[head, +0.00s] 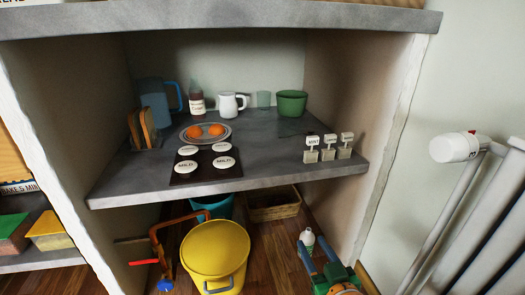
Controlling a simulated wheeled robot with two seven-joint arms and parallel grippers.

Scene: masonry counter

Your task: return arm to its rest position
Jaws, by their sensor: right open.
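My right gripper (311,240) appears low at the right of the head view, in front of the space under the counter. Its two blue fingers are apart, and no object is clearly held between them. A white bottle (307,237) shows by the fingertips, standing farther back as far as I can tell; I cannot tell whether they touch. The rest of my right arm is mostly cut off by the bottom edge. My left gripper does not show.
The grey counter (265,183) holds a plate with oranges (206,132), a dark board with white discs (205,165), a white jug (229,104), a green bowl (291,103) and small signs (328,148). Below stand a yellow bucket (215,252) and a basket (273,207). A radiator (485,215) is right.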

